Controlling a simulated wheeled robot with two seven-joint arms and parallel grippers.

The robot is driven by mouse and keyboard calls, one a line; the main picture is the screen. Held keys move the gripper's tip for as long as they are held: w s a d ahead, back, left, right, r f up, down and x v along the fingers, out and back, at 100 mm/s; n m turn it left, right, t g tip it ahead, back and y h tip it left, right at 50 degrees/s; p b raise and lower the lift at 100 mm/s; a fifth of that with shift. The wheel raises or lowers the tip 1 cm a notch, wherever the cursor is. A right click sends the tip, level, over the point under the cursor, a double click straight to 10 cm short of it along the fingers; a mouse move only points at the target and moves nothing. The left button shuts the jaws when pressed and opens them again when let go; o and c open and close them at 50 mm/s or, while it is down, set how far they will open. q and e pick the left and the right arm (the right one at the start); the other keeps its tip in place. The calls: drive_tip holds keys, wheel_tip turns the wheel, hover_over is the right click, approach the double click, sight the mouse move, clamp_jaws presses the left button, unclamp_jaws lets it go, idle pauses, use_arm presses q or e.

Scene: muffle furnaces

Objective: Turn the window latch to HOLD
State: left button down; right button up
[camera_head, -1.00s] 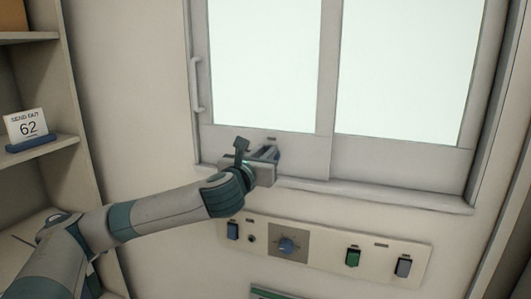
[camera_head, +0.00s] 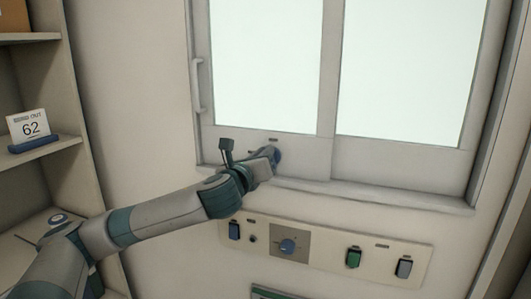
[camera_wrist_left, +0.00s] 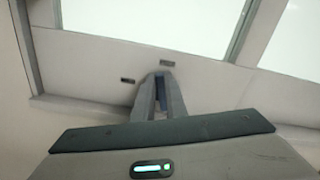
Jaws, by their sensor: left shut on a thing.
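The window latch (camera_head: 278,156) is a small blue knob low on the left pane's bottom frame, mostly hidden by my gripper. My left gripper (camera_head: 270,155) is at the latch and shut on it. In the left wrist view the two fingers (camera_wrist_left: 158,92) stand on either side of the latch's narrow blue handle (camera_wrist_left: 161,95). Two small dark labels show on the frame near the latch, one above it (camera_wrist_left: 167,63) and one to its left (camera_wrist_left: 127,80). Their lettering is too small to read. My right gripper is not in view.
Below the sill (camera_head: 345,194) is a wall panel (camera_head: 325,249) with a blue dial (camera_head: 288,246) and several coloured switches. A vertical handle (camera_head: 196,86) is on the window's left side.

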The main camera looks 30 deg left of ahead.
use_arm(q)
drive_tip(key=n, duration=0.4)
drive_tip(key=a+f+n, duration=0.1)
drive_tip(key=n, duration=0.4)
drive_tip(key=f+n, duration=0.1)
drive_tip(key=n, duration=0.4)
drive_tip(key=shift+s+a+f, duration=0.2)
drive_tip(key=shift+a, duration=0.15)
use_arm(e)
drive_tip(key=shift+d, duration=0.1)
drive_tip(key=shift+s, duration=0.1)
use_arm(q)
drive_tip(key=c, duration=1.8)
unclamp_jaws()
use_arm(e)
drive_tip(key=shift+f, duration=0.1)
